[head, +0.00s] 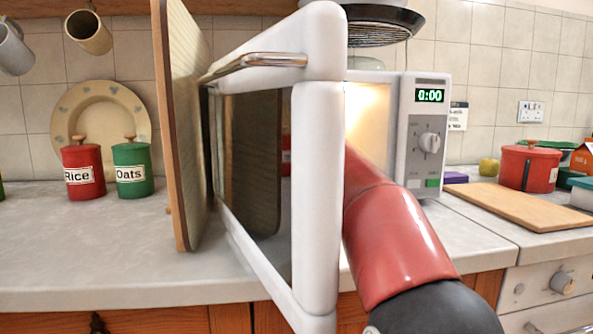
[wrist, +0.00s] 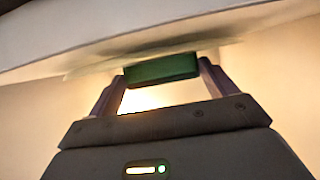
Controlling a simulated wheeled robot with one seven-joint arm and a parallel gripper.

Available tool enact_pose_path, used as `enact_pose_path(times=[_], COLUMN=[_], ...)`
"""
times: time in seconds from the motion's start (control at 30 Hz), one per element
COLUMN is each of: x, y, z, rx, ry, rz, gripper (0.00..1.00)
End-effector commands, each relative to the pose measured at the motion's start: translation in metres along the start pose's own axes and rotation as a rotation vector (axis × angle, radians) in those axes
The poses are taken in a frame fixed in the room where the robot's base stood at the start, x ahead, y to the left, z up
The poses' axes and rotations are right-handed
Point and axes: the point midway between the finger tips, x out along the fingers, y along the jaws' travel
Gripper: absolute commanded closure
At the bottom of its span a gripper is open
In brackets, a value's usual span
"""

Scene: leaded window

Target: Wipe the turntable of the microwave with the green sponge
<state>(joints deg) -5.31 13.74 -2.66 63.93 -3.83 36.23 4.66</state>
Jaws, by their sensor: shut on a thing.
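The microwave (head: 425,130) stands on the counter with its white-framed door (head: 320,190) swung open toward me. My red arm reaches into its lit cavity, and in the head view the door and arm hide my gripper, the sponge and the turntable. In the wrist view my gripper (wrist: 162,73) is shut on the green sponge (wrist: 160,68), held between the two fingertips. A pale, thin, see-through sheet, apparently the turntable (wrist: 95,66), lies right at the sponge's far side. The sponge looks touching or very close to it; I cannot tell which.
A wooden board (head: 180,130) stands upright left of the open door. The red Rice canister (head: 83,172) and green Oats canister (head: 132,170) stand farther left. A chopping board (head: 515,205) and red pot (head: 527,168) are at right. Pale cavity walls surround my gripper closely.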

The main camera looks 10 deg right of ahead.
Motion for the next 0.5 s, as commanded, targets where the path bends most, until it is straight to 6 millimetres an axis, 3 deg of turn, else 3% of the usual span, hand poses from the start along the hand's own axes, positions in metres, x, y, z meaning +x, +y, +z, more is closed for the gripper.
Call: enact_pose_path(times=[0.1, 0.5], x=[-0.0051, -0.0089], y=[-0.0009, -0.0011], z=[0.0083, 0.0062], rx=[0.0, 0.0], ry=[-0.01, -0.011], rz=[-0.001, -0.001], gripper=[0.49, 0.49])
